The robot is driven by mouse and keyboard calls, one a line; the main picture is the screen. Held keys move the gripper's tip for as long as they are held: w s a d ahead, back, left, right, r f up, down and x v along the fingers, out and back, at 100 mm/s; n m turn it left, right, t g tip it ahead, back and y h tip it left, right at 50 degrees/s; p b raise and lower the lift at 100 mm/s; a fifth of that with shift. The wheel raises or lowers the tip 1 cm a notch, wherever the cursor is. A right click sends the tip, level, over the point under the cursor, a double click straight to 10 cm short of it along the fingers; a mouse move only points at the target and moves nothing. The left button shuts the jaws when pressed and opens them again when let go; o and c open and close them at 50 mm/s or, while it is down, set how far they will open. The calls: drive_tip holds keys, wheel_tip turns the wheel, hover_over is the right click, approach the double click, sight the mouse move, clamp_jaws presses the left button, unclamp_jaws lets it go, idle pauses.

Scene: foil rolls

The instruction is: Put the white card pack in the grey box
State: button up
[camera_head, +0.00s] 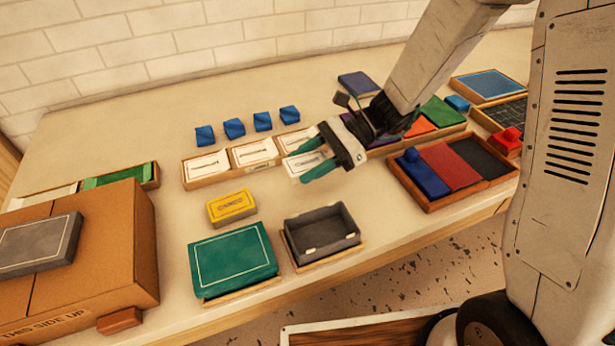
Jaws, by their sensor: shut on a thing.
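My gripper (312,159) has teal fingers and reaches in from the upper right. It is shut on a white card pack (302,164), which sits between the fingers, partly covered by them. The held pack is in front of the right end of a shallow wooden tray (222,177) with more white packs in it. How high it is above the table is hard to tell. The grey box (320,250) is open and looks empty, standing on a thin wooden base below the gripper in the picture.
A green box (233,260) stands left of the grey box, with a yellow pack (231,207) behind it. Several blue blocks (234,128) line up behind the tray. A cardboard carton (120,240) fills the left. A wooden tray (430,203) with coloured inserts lies right.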

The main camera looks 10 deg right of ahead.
sight(307, 186)
drive_tip(key=shift+f, duration=2.4)
drive_tip(key=shift+f, duration=0.1)
drive_tip(key=o, duration=1)
